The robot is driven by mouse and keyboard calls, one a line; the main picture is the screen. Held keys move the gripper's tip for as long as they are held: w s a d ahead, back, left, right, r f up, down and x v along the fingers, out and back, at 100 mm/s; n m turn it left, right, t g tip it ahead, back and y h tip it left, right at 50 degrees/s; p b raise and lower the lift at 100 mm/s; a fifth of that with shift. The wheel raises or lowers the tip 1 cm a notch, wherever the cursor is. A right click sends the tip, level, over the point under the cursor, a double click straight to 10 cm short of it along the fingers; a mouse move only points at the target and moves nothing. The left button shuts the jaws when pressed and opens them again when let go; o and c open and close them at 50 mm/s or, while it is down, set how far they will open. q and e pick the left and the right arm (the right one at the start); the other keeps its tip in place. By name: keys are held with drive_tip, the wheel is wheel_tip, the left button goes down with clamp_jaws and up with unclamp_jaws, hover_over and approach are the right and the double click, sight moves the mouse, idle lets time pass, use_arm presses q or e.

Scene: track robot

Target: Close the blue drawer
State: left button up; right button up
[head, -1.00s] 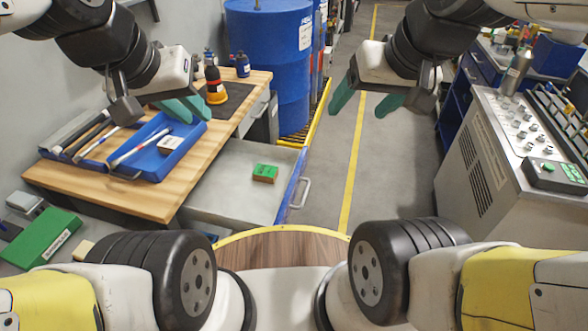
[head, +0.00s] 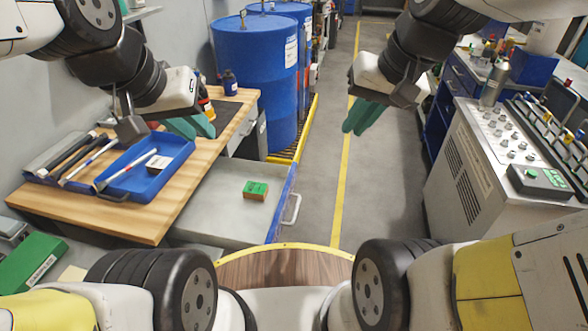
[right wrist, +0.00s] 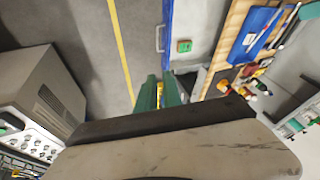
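The blue drawer (head: 284,200) stands pulled out from the wooden-topped bench in the head view. It has a blue front, a pale handle (head: 292,210) and a grey inside. A green-topped box (head: 256,190) lies in it. In the right wrist view, the blue front (right wrist: 167,25) and the box (right wrist: 184,46) show beyond the fingers. My right gripper (head: 364,118) is above the floor, to the right of the drawer and apart from it. Its green fingers are close together and hold nothing. My left gripper (head: 197,128) is over the bench; its finger gap is unclear.
A blue tray (head: 173,167) with tools is on the wooden bench (head: 150,220), below my left gripper. Blue barrels (head: 255,70) stand behind the drawer. A grey control cabinet (head: 470,165) stands at right. Floor (head: 385,180) between drawer and cabinet is clear.

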sight(223, 176)
drive_tip(key=w+f+m+g+y, duration=0.1)
drive_tip(key=w+f, duration=0.1)
drive_tip(key=w+f+m+g+y, duration=0.1)
drive_tip(key=w+f+m, duration=0.1)
drive_tip(key=w, duration=0.1)
drive_tip(key=w+f+m+g+y, duration=0.1)
drive_tip(key=w+g, duration=0.1)
drive_tip(key=w, duration=0.1)
drive_tip(key=shift+w+a+f, duration=0.1)
drive_tip(key=shift+a+f, duration=0.15)
drive_tip(key=shift+f, duration=0.15)
clamp_jaws()
drive_tip(key=w+d+f+m+y, duration=0.2)
drive_tip(key=w+f+m+y, duration=0.4)
drive_tip(key=f, duration=0.5)
drive_tip(key=w+d+f+m+y, duration=0.25)
drive_tip(key=w+f+m, duration=0.35)
drive_tip(key=f, duration=0.5)
wheel_tip(223, 176, down, 12)
drive_tip(key=w+d+m+t+y, duration=0.2)
drive_tip(key=m+t+y, duration=0.1)
drive_tip(key=m+t, duration=0.1)
drive_tip(key=x, duration=1.3)
drive_tip(key=shift+a+r, duration=0.25)
drive_tip(key=x, duration=2.9)
drive_tip(key=shift+w+r, duration=0.15)
drive_tip(key=shift+w, duration=0.05)
drive_tip(key=shift+w+a+r, duration=0.1)
drive_tip(key=shift+a, duration=0.15)
drive_tip(key=shift+a, duration=0.1)
